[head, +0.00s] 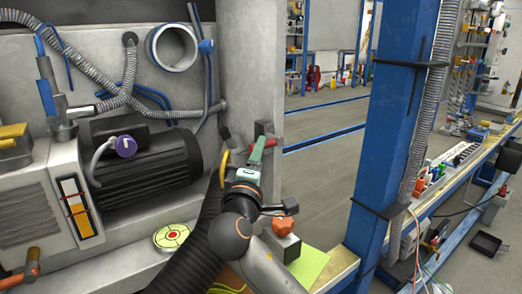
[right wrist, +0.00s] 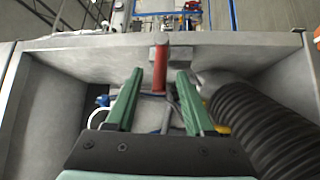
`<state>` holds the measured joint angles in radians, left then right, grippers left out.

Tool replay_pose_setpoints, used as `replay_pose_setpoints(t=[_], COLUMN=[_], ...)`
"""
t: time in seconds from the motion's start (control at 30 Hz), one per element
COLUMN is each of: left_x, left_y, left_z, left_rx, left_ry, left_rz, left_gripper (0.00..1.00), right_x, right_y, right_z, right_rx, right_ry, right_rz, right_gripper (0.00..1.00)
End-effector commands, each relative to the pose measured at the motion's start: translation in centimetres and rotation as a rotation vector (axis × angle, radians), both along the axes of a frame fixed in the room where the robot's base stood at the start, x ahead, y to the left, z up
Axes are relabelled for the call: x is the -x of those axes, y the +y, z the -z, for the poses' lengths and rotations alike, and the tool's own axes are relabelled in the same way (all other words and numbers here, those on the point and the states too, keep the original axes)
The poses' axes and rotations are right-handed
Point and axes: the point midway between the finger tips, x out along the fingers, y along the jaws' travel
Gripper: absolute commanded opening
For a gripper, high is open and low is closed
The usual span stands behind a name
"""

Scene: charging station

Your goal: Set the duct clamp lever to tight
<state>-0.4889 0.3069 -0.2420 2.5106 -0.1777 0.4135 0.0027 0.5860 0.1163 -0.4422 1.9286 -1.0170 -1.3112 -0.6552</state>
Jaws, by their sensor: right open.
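A red lever (right wrist: 159,66) stands out from a grey metal block on the wall in the right wrist view, likely the duct clamp lever. It also shows as a small red piece in the head view (head: 264,128). My right gripper (head: 257,150) is open, its green fingers pointing at the lever. In the right wrist view the lever appears between the two fingertips (right wrist: 159,76); I cannot tell whether it lies between them in depth. The black corrugated duct (right wrist: 262,122) runs beside the fingers on the right, and shows in the head view (head: 200,245). My left gripper is not in view.
A grey wall panel (head: 252,60) stands behind the lever. A black motor (head: 160,170) and a purple knob (head: 126,146) are at left. An orange-red knob (head: 282,227) sits close to my right arm. A blue post (head: 398,130) stands at right.

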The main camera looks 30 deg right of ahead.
Motion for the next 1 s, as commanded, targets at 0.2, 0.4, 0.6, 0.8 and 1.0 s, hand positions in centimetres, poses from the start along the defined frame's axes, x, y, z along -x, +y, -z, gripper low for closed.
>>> replay_pose_setpoints(t=[0.2,0.4,0.6,0.8,1.0], left_x=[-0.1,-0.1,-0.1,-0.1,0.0], left_y=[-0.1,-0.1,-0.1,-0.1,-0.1], left_z=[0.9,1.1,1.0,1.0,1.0], left_rx=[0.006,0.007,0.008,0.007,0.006], left_ry=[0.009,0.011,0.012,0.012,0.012], left_rz=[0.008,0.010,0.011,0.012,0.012], left_gripper=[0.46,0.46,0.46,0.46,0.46], right_x=[-2.6,-3.4,-3.4,-3.4,-3.4], right_y=[-2.0,-2.6,-2.6,-2.6,-2.6], right_z=[-0.3,-0.5,-0.6,-0.5,-0.5], right_rx=[0.002,0.000,0.000,0.000,0.000], right_ry=[0.000,0.001,0.001,0.001,0.001], right_rz=[0.000,-0.001,-0.001,-0.001,-0.001], right_gripper=[0.53,0.53,0.53,0.35,0.13])
